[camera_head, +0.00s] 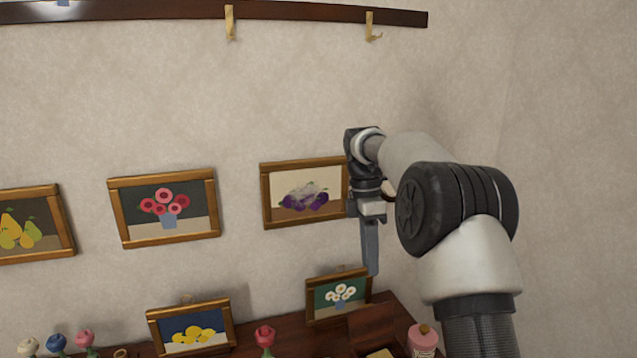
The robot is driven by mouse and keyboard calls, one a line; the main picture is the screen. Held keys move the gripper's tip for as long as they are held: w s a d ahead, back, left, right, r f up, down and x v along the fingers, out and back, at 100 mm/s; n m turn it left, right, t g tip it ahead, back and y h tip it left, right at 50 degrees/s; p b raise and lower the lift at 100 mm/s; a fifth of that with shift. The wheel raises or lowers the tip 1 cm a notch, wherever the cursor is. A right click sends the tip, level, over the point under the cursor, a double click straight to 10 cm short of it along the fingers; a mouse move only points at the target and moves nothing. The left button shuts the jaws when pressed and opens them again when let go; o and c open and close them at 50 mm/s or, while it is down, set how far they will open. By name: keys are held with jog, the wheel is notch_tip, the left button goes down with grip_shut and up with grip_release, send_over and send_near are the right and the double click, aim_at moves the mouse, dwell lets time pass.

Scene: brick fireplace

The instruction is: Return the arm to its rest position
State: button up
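My arm reaches up from the lower right and bends left toward the wall. My gripper (370,250) hangs pointing down in front of the wall, beside the right edge of the plum picture (300,192). One finger shows as a long grey shape; the other finger is not clearly seen, so I cannot tell whether it is open or shut. I see nothing held in it. Its tip is close in the picture to the small white-flower picture (338,296) below.
A dark wooden table (300,340) holds a lemon picture (190,328), a pink bottle (423,340) and several coloured flower-like items. A red-flower picture (164,208) and a pear picture (32,225) hang left. A hook rail (300,11) runs above. The right wall is bare.

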jog(key=s+d+r+m+t+p, duration=0.1)
jog(key=s+r+m+t, duration=0.3)
jog(key=s+r+m, duration=0.95)
jog(key=s+f+m+t, duration=0.1)
jog(key=s+f+m, duration=0.2)
jog(key=s, duration=0.6)
jog(key=s+d+f+m+t+y, duration=0.1)
jog(key=s+f+m+t, duration=0.1)
jog(key=s, duration=0.8)
jog(key=shift+d+f+m+t+p, duration=0.3)
jog(key=shift+f+m+p, duration=0.05)
jog(key=shift+f+m, duration=0.1)
